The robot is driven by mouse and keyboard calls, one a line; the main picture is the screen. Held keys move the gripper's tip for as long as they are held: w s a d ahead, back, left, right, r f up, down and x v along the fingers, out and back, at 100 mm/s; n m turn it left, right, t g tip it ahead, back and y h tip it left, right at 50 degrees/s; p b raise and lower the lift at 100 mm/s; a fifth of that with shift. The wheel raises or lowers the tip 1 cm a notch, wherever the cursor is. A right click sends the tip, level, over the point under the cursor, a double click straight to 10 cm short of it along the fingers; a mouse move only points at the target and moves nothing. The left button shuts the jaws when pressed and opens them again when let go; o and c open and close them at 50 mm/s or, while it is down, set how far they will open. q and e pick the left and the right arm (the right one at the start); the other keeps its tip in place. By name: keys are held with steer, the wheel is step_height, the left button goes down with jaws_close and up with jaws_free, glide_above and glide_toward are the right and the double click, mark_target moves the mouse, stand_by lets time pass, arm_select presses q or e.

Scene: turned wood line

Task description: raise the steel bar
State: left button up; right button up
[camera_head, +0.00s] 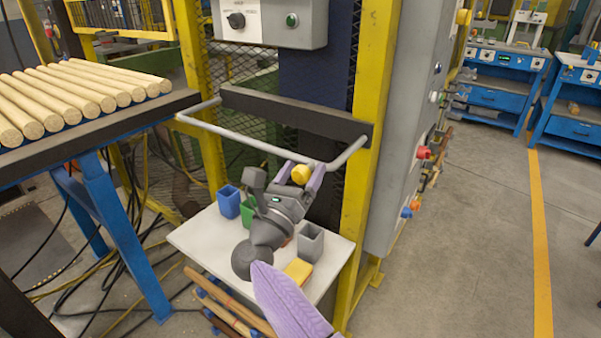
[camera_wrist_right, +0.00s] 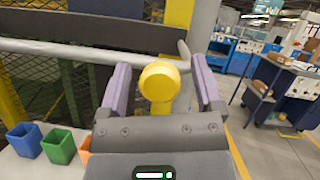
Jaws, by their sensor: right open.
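The steel bar (camera_head: 250,142) is a pale grey, U-shaped rail in front of a dark crossbeam between yellow posts. Its right end bends back towards the right post. It also crosses the right wrist view (camera_wrist_right: 65,54) beyond the fingers. My right gripper (camera_head: 304,172) is open, with purple fingers pointing at the bar near its right bend. The fingertips overlap the bar in the head view; I cannot tell whether they touch it. A yellow round knob (camera_wrist_right: 159,80) on a short stem shows between the fingers, not clearly gripped. My left gripper is out of view.
Below the bar, a white shelf (camera_head: 195,240) holds a blue bin (camera_head: 229,201), a grey bin (camera_head: 311,243), a green bin and a yellow block (camera_head: 298,270). A table with wooden rods (camera_head: 70,88) stands at left. Open floor lies at right.

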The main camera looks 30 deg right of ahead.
steer(key=shift+c, duration=0.5)
jaws_close()
steer(key=shift+r, duration=0.1)
